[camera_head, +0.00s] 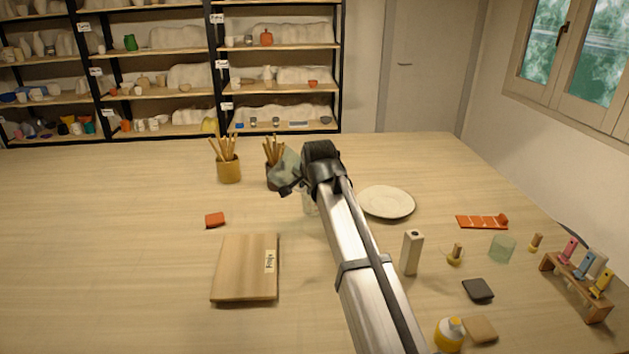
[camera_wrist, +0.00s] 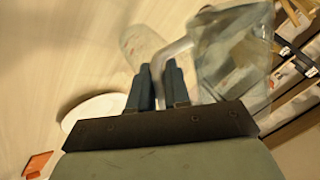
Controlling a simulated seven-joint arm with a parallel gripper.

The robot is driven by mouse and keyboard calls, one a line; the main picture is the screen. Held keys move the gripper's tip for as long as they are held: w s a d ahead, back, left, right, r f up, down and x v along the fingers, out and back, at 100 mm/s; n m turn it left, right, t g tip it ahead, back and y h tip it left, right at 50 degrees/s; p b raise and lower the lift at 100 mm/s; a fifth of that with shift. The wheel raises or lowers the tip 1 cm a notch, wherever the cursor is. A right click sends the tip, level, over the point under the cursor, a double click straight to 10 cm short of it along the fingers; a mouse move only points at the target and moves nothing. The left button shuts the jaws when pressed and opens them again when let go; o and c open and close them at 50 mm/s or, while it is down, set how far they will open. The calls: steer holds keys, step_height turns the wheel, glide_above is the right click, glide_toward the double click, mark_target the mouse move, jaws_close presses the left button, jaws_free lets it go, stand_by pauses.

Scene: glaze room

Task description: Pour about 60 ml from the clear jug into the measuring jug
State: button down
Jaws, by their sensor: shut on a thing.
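The clear jug (camera_wrist: 235,55) is held by its handle and looks tilted in the wrist view. My gripper (camera_wrist: 158,75) is shut on that handle, its two dark blue fingers on either side. A second clear vessel, apparently the measuring jug (camera_wrist: 142,45), stands beside the held jug. It shows in part in the head view (camera_head: 308,204), mostly behind my arm. I cannot make out liquid level, marks or a stream.
A white plate (camera_head: 387,202) lies right of my wrist. Brush pots (camera_head: 229,169) stand behind on the left. A wooden board (camera_head: 245,268) and an orange block (camera_head: 215,220) lie on the left. A greenish glass (camera_head: 502,248), a bottle (camera_head: 449,334) and a rack (camera_head: 577,288) are on the right.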

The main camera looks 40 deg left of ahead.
steer(key=shift+s+a+f+m+g+y, duration=0.1)
steer(key=shift+s+f+m+g+y, duration=0.15)
steer(key=shift+f+g, duration=0.35)
steer(key=shift+s+a+f+m+g+y, duration=0.1)
steer(key=shift+f+m+g+y, duration=0.2)
steer(key=shift+g, duration=0.4)
steer(key=shift+s, duration=0.1)
steer(key=shift+s+f+m+g+y, duration=0.1)
steer(key=shift+f+m+g+y, duration=0.2)
steer(key=shift+g, duration=0.3)
steer(key=shift+f, duration=0.1)
steer(key=shift+w+d+r+m+g+y, duration=0.15)
steer(key=shift+w+r+m+g+y, duration=0.15)
steer(key=shift+w+g, duration=0.3)
stand_by(0.3)
steer(key=shift+s, duration=0.2)
steer(key=shift+w+r+g+y, duration=0.1)
steer(key=shift+r+g+y, duration=0.05)
steer(key=shift+g+y, duration=0.15)
stand_by(0.5)
